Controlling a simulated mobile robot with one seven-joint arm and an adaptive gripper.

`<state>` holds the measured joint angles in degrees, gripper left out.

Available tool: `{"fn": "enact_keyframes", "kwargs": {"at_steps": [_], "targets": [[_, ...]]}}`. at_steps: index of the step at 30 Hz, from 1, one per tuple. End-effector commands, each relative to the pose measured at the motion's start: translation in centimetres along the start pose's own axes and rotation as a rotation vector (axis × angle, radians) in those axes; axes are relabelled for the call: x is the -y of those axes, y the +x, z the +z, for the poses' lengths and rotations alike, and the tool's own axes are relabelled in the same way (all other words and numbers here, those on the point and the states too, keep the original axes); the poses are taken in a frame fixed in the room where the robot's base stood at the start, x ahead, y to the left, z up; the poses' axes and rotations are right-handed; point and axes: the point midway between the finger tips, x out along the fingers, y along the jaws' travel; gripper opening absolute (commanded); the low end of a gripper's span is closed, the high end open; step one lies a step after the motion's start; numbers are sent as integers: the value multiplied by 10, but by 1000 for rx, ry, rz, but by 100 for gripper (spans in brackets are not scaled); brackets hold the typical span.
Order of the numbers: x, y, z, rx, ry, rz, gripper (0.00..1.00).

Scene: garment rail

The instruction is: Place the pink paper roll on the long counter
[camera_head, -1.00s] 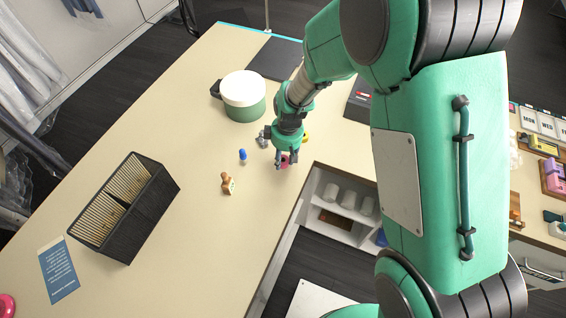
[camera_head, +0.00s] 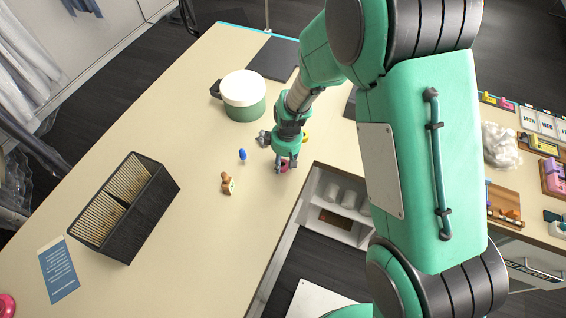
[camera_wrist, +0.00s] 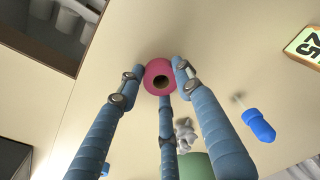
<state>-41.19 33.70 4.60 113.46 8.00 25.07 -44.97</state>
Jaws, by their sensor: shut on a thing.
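The pink paper roll (camera_wrist: 159,66) is between the fingers of my gripper (camera_wrist: 158,84) in the wrist view, its dark core hole facing the camera. My gripper is shut on it. In the head view the pink roll (camera_head: 284,165) shows small between the fingertips of my gripper (camera_head: 285,168), close over the long counter (camera_head: 200,200) near its inner edge. I cannot tell whether the roll touches the counter top.
A blue object (camera_head: 242,155) and a wooden stamp (camera_head: 227,184) are left of my gripper. A green pot with a white lid (camera_head: 244,96) stands behind. A black slatted box (camera_head: 125,207) is at left. Open shelves (camera_head: 340,205) lie beyond the counter's edge.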

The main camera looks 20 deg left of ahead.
Motion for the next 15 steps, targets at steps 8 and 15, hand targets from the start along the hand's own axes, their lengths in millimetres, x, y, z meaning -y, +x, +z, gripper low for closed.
{"fn": "enact_keyframes", "kwargs": {"at_steps": [8,15], "targets": [[0,1,0,0,0,0,15],[0,2,0,0,0,0,54]]}}
